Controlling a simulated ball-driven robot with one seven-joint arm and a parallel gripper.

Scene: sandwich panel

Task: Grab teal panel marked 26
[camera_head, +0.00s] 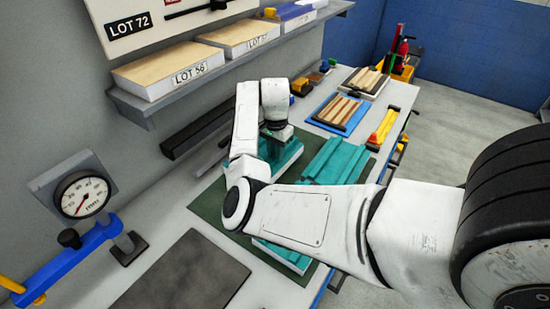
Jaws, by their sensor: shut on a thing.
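Several teal panels lie on a dark green mat (206,206) on the workbench. One teal panel (290,153) is under my gripper (281,136), partly hidden behind my arm. My gripper points down and is shut on this panel near its upper edge; the fingertips are hard to make out. Another ribbed teal panel (335,160) lies to the right. A further teal panel (283,256) shows below my forearm, mostly covered by it. I cannot read the number 26 on any panel.
A blue tray of wooden strips (341,112) and yellow tools (384,126) stand farther back. A wall shelf with boxes (182,72) overhangs at the left. A gauge (82,194) and blue clamp arm (68,258) stand lower left, near a dark grey pad (183,274).

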